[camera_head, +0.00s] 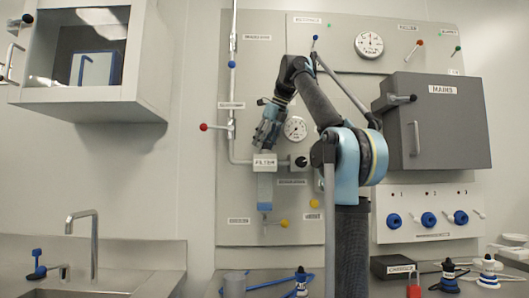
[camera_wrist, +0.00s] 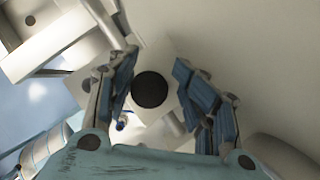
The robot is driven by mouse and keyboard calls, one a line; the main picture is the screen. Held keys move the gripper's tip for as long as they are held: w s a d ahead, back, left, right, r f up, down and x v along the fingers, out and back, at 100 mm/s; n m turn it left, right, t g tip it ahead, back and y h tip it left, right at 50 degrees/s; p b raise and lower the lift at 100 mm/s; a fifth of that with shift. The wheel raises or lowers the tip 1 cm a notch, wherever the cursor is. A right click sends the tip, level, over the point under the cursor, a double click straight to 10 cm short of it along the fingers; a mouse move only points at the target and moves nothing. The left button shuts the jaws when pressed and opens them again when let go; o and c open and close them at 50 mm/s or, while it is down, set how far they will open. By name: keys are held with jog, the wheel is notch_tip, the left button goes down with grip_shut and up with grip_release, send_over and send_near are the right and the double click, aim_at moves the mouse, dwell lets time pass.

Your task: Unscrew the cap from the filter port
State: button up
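The filter block (camera_head: 265,163) is a light box with a FILTER label on the wall panel, with a clear and blue bowl below it. My gripper (camera_head: 266,136) points down just above this block in the head view. In the wrist view a round black cap (camera_wrist: 150,90) sits on a pale block (camera_wrist: 153,132). My gripper (camera_wrist: 160,88) is open there, with one blue-padded finger on each side of the cap and a visible gap on both sides. Whether the fingertips reach down to the cap's height is hard to tell. In the head view no cap shows clearly on the block's top.
A small block with a black knob (camera_head: 300,162) sits right of the filter. A pressure gauge (camera_head: 295,129) is close to my gripper's right. A vertical pipe (camera_head: 232,90) with a red-knobbed lever (camera_head: 204,127) runs left. The grey MAINS box (camera_head: 440,125) juts out at right.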

jog(key=shift+s+a, duration=0.1)
jog(key=shift+a, duration=0.05)
grip_shut()
jog(key=shift+n+g, duration=0.3)
jog(key=shift+n, duration=0.2)
jog(key=shift+n+g+y, duration=0.4)
jog(key=shift+n+g, duration=0.2)
jog(key=shift+n, duration=1.5)
jog(key=shift+s+n+g+y, duration=0.15)
jog(key=shift+n+g+y, duration=0.15)
jog(key=shift+n+g, duration=0.85)
jog(key=shift+n+t, duration=0.25)
